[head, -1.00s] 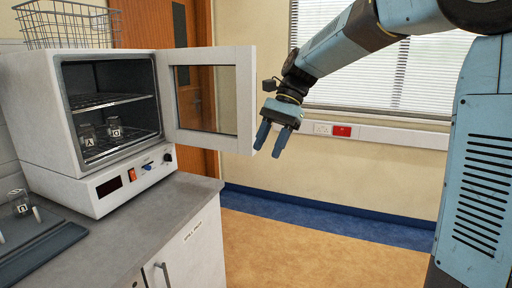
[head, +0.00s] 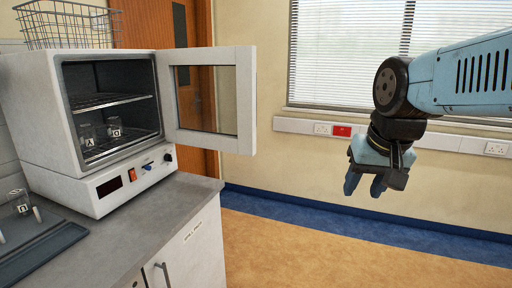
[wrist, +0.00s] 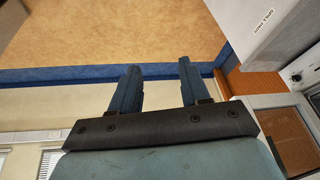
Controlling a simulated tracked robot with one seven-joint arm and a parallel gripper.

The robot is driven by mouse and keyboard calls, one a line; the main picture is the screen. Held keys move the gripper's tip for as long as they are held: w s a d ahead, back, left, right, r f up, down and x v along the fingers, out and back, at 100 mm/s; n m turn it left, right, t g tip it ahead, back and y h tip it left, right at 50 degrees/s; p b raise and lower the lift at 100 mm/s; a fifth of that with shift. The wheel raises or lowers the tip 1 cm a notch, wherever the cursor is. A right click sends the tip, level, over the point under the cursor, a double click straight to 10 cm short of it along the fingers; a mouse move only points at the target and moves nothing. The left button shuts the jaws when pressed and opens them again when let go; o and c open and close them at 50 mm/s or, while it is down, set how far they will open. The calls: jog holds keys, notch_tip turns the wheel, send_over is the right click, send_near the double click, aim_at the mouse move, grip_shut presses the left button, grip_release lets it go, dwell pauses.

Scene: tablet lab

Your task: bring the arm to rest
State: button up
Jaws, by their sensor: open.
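My gripper (head: 365,188) hangs in free air at the right of the head view, well to the right of the oven's open door. Its fingers point down and are apart with nothing between them. In the wrist view the two blue fingers of my gripper (wrist: 157,85) are also apart and empty, with the floor and wall behind them. My arm comes in from the right edge of the head view.
A white oven (head: 130,185) stands on the grey counter (head: 140,220), its door (head: 247,100) open. Glass vessels (head: 114,128) sit inside. Another vessel (head: 20,203) stands by a dark tray (head: 40,248). A wire basket (head: 70,30) tops the oven. Floor at right is clear.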

jog(key=shift+n+t, duration=0.6)
jog(key=s+d, duration=0.1)
jog(key=s+d+f, duration=0.1)
jog(key=shift+s+d+f, duration=0.15)
jog(key=shift+s+d, duration=0.2)
